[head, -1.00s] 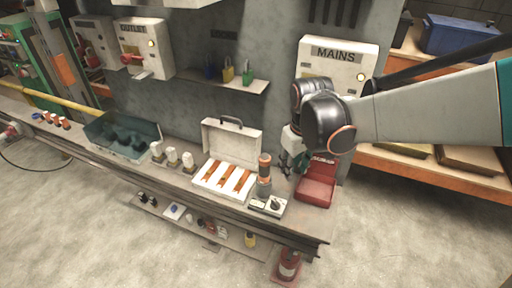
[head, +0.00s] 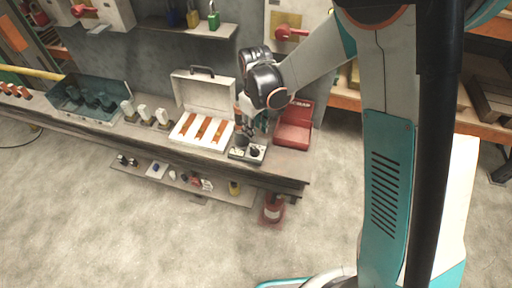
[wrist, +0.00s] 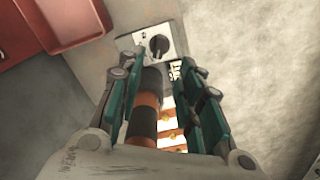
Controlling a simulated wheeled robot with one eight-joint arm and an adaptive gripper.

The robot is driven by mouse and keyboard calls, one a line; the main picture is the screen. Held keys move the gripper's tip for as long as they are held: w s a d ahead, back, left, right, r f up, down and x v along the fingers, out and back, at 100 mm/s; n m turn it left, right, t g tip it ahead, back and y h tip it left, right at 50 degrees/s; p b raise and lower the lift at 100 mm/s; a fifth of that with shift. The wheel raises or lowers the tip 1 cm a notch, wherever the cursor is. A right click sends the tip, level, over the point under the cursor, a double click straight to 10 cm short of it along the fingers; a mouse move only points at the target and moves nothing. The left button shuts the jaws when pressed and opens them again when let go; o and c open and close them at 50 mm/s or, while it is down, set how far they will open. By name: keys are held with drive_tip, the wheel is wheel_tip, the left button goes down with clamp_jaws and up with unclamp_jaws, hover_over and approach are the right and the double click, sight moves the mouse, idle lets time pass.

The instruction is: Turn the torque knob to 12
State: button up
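The black torque knob (wrist: 159,44) sits on a small pale panel (wrist: 130,42) at the top of the wrist view. In the head view the knob (head: 254,151) is on the dark-edged panel (head: 236,154) at the bench's front edge. Its scale marks are too small to read. My gripper (wrist: 162,66) is open, with its teal fingers spread and pointing towards the panel. An orange and black cylinder (wrist: 143,122) shows between the fingers, nearer the left one; I cannot tell whether they touch. In the head view my gripper (head: 257,130) is just above the panel, partly hidden by my wrist.
An open white case (head: 203,92) with orange strips stands left of the panel. A red box (head: 293,130) stands close on its right. White fittings and a dark-green crate (head: 80,110) are further left. A lower shelf (head: 225,192) holds small items.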

sight(256, 149)
wheel_tip(256, 149, down, 10)
drive_tip(key=shift+f+b, duration=0.15)
drive_tip(key=shift+b, duration=1.05)
clamp_jaws()
